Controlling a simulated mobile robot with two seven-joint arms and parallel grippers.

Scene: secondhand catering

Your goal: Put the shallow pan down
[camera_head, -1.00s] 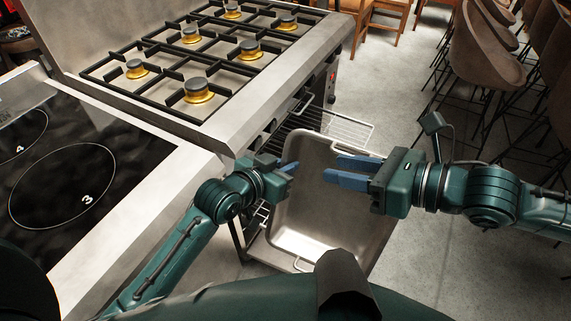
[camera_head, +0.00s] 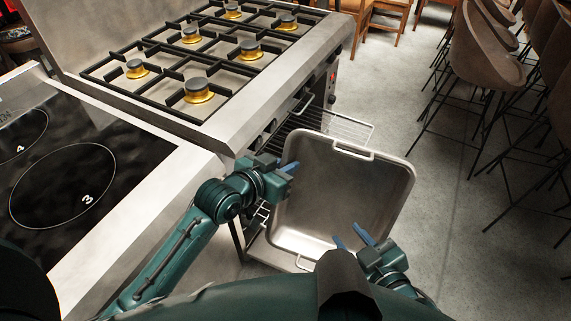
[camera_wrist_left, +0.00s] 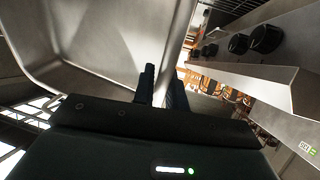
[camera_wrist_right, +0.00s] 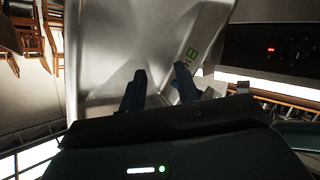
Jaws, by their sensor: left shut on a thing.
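The shallow pan (camera_head: 335,190) is a grey metal rectangular tray with a wire handle at each short end. It is held tilted in front of the stove, its inside facing me. My left gripper (camera_head: 290,168) is shut on the pan's left rim; the left wrist view shows the pan wall (camera_wrist_left: 100,40) at its fingers (camera_wrist_left: 163,88). My right gripper (camera_head: 352,238) is in front of the pan's near right part, fingers apart and empty. The right wrist view shows its open fingers (camera_wrist_right: 155,85) before the pan's metal surface (camera_wrist_right: 130,40).
A gas stove (camera_head: 215,65) with black grates and several burners stands at the back left. An induction hob (camera_head: 75,165) lies to its left. A wire rack (camera_head: 335,124) sticks out of the open oven behind the pan. Bar stools (camera_head: 485,50) stand at right; floor between is clear.

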